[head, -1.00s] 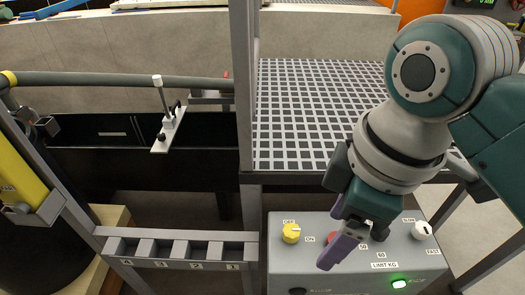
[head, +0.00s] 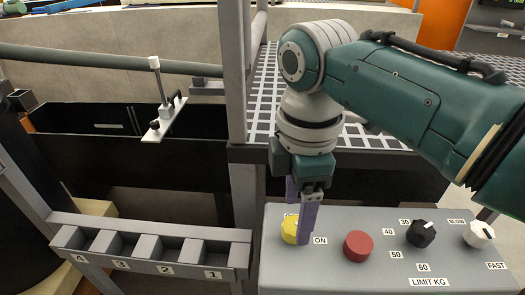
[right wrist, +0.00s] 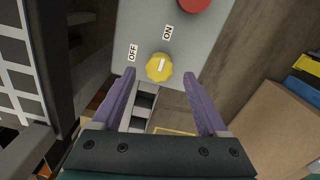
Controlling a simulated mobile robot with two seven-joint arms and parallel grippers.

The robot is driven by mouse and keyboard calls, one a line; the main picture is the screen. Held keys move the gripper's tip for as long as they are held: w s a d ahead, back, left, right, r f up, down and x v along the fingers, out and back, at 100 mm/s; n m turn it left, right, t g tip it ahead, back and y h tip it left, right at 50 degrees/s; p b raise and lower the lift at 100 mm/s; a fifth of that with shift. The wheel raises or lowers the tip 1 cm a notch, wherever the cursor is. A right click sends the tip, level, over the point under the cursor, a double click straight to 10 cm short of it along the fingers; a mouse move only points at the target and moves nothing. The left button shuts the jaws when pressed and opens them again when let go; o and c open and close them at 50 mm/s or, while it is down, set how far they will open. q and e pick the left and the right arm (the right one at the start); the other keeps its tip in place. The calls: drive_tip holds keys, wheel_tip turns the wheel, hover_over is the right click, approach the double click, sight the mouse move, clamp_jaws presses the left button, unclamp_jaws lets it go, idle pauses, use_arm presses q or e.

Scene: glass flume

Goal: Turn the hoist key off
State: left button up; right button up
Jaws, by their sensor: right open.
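The hoist key looks to be the yellow knob (head: 290,229) at the left of the grey control panel (head: 340,275). In the right wrist view the yellow knob (right wrist: 158,68) shows a white mark pointing towards the ON label (right wrist: 168,32), away from the OFF label (right wrist: 132,52). My right gripper (head: 299,222) is open over the knob, and its near purple finger hides part of it. In the right wrist view the fingertips (right wrist: 160,76) lie either side of the knob; contact cannot be told. My left gripper is not in view.
A red button (head: 358,246), a black dial (head: 421,233) and a white knob (head: 479,234) sit further right on the panel. A numbered slotted rack (head: 150,247) stands left of it. A grey post (head: 236,100) and a grating (head: 262,100) are behind.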

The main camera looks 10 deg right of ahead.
sight(294, 229)
drive_tip(key=shift+f, duration=1.25)
clamp_jaws()
